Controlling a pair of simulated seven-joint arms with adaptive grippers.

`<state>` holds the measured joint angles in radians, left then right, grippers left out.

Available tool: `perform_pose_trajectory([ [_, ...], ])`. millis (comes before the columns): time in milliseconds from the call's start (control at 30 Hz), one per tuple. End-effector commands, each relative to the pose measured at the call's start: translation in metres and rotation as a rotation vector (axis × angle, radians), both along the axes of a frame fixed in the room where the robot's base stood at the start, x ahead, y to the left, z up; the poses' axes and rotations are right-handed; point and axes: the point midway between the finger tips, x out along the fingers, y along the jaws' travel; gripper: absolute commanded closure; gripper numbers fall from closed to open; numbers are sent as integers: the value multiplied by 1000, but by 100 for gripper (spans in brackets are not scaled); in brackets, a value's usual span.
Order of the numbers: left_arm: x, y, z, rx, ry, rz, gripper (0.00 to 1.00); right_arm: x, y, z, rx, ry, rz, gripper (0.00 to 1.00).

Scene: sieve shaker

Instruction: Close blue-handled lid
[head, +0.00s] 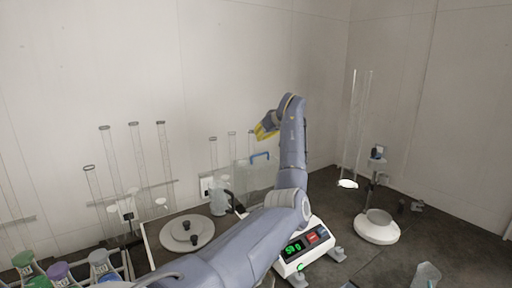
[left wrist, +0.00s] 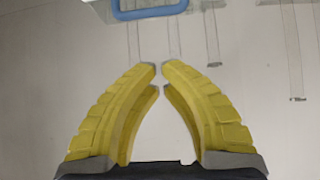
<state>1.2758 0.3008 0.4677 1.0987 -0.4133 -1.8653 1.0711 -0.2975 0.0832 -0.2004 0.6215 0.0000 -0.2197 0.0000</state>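The blue handle (head: 260,155) sits at the top edge of a clear lid (head: 246,174), which appears to stand raised behind my left arm; part of it is hidden by the arm. The handle also shows at the top of the left wrist view (left wrist: 150,9). My left gripper (head: 261,134), with yellow fingers, is above the handle and apart from it. In the left wrist view its fingertips (left wrist: 159,70) are almost together with nothing between them. My right gripper is not in view.
A white device with a green display (head: 294,248) stands below my left arm. A round white plate (head: 178,236), coloured-cap bottles (head: 60,271) and clear tubes (head: 137,160) are at left. A white round-based stand (head: 377,232) is at right. Dark counter (head: 345,212) is partly clear.

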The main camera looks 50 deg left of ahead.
Motion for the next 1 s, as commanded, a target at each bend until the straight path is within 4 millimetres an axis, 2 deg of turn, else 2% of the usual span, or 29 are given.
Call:
perform_pose_trajectory([
  [200,0,18,-12,-5,-2,6,100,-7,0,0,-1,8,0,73],
  [500,5,55,-43,-4,-1,5,100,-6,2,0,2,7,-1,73],
  [767,7,77,-61,-4,-1,5,100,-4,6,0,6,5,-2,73],
  [1000,7,61,-65,-3,-4,4,100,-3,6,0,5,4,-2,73],
])
